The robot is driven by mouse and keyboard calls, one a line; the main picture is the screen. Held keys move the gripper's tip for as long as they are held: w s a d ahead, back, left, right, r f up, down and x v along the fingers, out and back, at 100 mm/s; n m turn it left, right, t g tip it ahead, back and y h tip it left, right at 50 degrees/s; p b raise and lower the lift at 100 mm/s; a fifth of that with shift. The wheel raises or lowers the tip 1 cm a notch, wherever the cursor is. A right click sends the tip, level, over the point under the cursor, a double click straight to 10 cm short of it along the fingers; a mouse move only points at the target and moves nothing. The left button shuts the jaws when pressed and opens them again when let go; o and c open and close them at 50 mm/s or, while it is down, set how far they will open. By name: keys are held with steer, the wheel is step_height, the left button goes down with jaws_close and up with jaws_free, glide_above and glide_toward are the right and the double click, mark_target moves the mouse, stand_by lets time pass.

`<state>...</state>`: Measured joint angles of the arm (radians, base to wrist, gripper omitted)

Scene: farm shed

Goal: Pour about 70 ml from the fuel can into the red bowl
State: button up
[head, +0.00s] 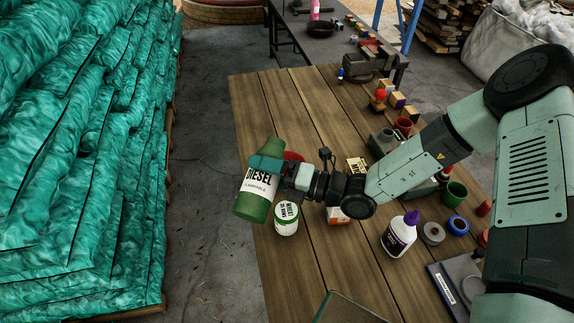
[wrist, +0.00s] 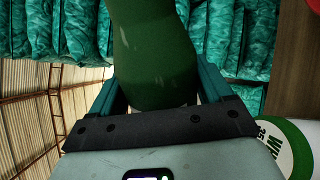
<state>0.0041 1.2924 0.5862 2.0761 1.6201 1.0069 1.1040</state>
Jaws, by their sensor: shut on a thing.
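The green fuel can (head: 254,206), labelled DIESEL, is in my gripper (head: 268,168) over the table's left edge. My gripper is shut on its upper part, and the can looks raised above the floor. In the head view it leans a little, its top toward the upper right; I cannot tell its exact tilt. The wrist view shows its plain green side (wrist: 155,60) between my two fingers. The red bowl (head: 294,156) is just behind my gripper and mostly hidden by it; its contents do not show. A red edge also shows in the wrist view's top right corner.
A white-and-green tin (head: 287,217) stands close beside the can. A white bottle with a purple cap (head: 398,236), tape rolls (head: 432,233) and a green cup (head: 454,194) stand right. Teal sacks (head: 90,150) are stacked left. The table's far left part (head: 270,105) is clear.

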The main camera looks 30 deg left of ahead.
steer(key=shift+s+f, duration=0.1)
steer(key=shift+r+n, duration=0.35)
steer(key=shift+n, duration=0.25)
stand_by(1.4)
steer(key=shift+w+r+n, duration=0.2)
steer(key=shift+n, duration=0.1)
steer(key=shift+w+f+n, duration=0.15)
steer(key=shift+w+n, duration=0.1)
steer(key=shift+n, duration=0.55)
steer(key=n, duration=0.1)
steer(key=w+r+n, duration=0.1)
steer(key=n, duration=0.2)
steer(key=shift+w+a+r, duration=0.1)
steer(key=shift+w+r, duration=0.05)
steer(key=shift+r, duration=0.15)
steer(key=n, duration=0.3)
steer(key=shift+s+r, duration=0.3)
steer(key=shift+s, duration=0.05)
steer(key=shift+n, duration=0.9)
steer(key=shift+d+r+n, duration=0.2)
steer(key=shift+r+n, duration=0.3)
steer(key=shift+n, duration=0.7)
